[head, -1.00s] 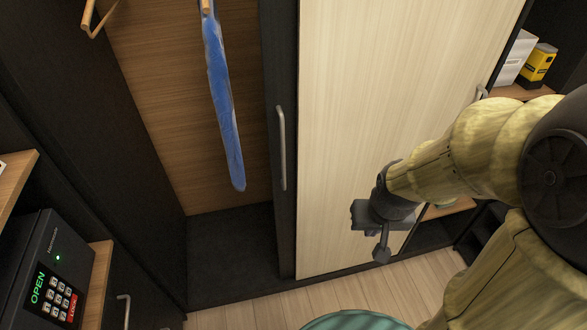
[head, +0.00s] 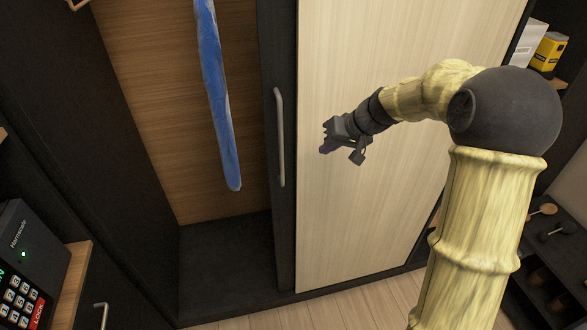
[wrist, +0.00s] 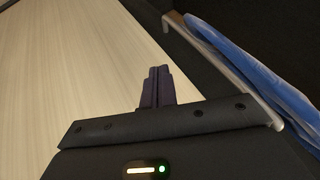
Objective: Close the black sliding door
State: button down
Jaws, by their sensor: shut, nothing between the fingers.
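The black sliding door (head: 284,236) shows as a narrow dark strip at the left edge of the pale wood panel, with a vertical metal handle (head: 280,137) on it. Most of the door is hidden behind the pale panel. The wardrobe opening to its left stands open. My gripper (head: 328,147) is in front of the pale panel, to the right of the handle and apart from it. In the wrist view my gripper's fingers (wrist: 157,88) are together and empty, and the handle (wrist: 215,62) runs slantwise to their right.
The pale wood panel (head: 385,50) fills the middle right. A blue garment (head: 217,100) hangs in the opening. A black safe (head: 25,265) stands at lower left. Shelves with a yellow box (head: 550,52) are at far right. Bare floor lies below the panel.

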jog(key=shift+s, duration=0.1)
jog(key=w+a+f+p, duration=0.3)
jog(key=a+f+p, duration=0.1)
jog(key=a+f, duration=0.4)
jog(key=shift+a, duration=0.5)
jog(key=shift+a, duration=0.1)
dwell(0.3)
